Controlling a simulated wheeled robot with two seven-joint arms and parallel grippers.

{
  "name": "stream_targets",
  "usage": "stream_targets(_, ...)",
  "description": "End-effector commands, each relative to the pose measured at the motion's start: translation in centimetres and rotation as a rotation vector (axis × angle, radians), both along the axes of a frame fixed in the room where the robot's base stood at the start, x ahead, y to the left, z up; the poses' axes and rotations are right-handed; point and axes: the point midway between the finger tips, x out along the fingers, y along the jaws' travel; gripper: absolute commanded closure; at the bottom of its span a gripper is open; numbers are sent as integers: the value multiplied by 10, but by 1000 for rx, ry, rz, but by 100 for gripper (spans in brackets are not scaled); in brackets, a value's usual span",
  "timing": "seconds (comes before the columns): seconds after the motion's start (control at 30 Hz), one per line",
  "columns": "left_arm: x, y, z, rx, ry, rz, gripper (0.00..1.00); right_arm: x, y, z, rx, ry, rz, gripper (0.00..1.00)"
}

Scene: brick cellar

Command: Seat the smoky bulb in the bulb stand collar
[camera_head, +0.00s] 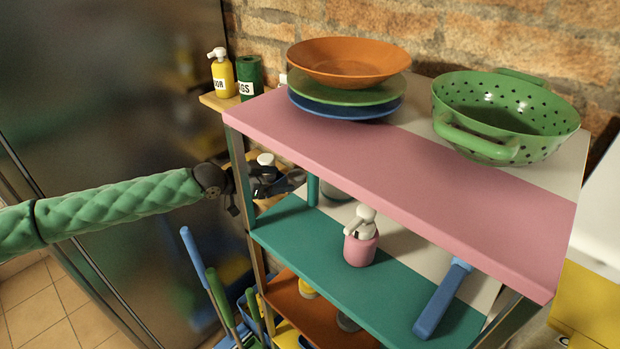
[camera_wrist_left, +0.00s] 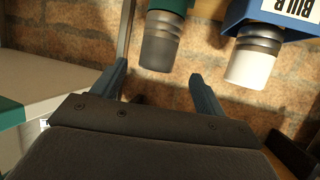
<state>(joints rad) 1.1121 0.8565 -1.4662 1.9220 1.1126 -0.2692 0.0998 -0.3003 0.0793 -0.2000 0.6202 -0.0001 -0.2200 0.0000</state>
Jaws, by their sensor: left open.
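In the left wrist view a dark smoky cylinder with grey ringed bands, which looks like the smoky bulb (camera_wrist_left: 160,50), joins a teal part at the top edge. Beside it, a white bulb (camera_wrist_left: 250,65) with grey bands joins a blue holder (camera_wrist_left: 262,30) with a partly cut-off label, apparently the bulb stand. I cannot make out an empty collar. My left gripper (camera_wrist_left: 158,72) is open, its fingers apart, with the smoky bulb between and beyond the tips. In the head view the left gripper (camera_head: 284,182) is beside the shelf's left post, partly hidden. My right gripper is not in view.
The shelf's pink top (camera_head: 400,175) holds stacked plates (camera_head: 350,62) and a green colander (camera_head: 505,115). The teal shelf (camera_head: 325,245) holds a pink pump bottle (camera_head: 361,248) and a blue-handled tool (camera_head: 442,300). Yellow (camera_head: 222,75) and green (camera_head: 249,78) containers stand behind.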

Motion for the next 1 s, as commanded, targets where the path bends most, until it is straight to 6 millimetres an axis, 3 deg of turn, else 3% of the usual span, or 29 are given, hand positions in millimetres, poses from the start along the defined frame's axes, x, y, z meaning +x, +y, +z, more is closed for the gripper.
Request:
stream_targets(0.47,15,-31,-17,0,1,-2,27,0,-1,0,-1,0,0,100)
stream_targets(0.7,28,-56,-30,-1,0,-2,27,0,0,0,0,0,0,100)
stream_targets(1.0,32,-61,-33,0,-1,0,27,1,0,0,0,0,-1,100)
